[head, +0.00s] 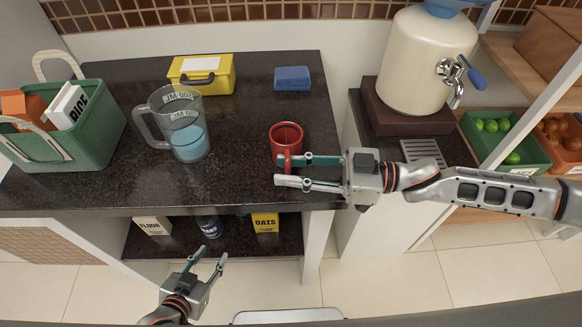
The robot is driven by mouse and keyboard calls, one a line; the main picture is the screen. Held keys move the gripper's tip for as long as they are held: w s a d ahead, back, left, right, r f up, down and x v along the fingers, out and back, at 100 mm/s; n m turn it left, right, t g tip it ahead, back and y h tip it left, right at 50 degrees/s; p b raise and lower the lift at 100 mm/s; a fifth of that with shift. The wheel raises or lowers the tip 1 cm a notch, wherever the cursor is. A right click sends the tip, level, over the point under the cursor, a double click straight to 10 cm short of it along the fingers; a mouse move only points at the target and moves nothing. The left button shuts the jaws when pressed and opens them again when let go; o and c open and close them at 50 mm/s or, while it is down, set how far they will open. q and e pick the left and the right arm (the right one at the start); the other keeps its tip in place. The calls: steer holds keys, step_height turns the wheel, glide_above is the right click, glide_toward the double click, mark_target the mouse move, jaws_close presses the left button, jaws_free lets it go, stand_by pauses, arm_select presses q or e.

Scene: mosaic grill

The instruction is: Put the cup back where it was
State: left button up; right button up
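A red cup (286,136) stands upright on the dark speckled counter (240,140), near its right end. Its handle faces toward me. My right gripper (279,171) reaches in from the right, just in front of the cup. Its two fingers are apart, and the upper fingertip overlaps the handle in the picture. I cannot tell whether it touches the handle. My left gripper (213,252) is low in front of the counter, before the lower shelf. Its fingers are apart and nothing is between them.
A measuring jug with blue liquid (188,141), a green basket (92,135), a yellow box (203,84) and a blue sponge (292,78) stand left and behind. A cream dispenser (425,60) with a drip grate (423,152) is right, across a gap.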

steer(key=shift+r, duration=0.1)
steer(key=shift+d, duration=0.25)
steer(key=s+d, duration=0.1)
steer(key=d, duration=1)
steer(key=shift+s+d+b, duration=0.2)
steer(key=shift+s+b, duration=0.1)
steer(key=shift+b, duration=0.15)
steer(key=shift+r, duration=0.1)
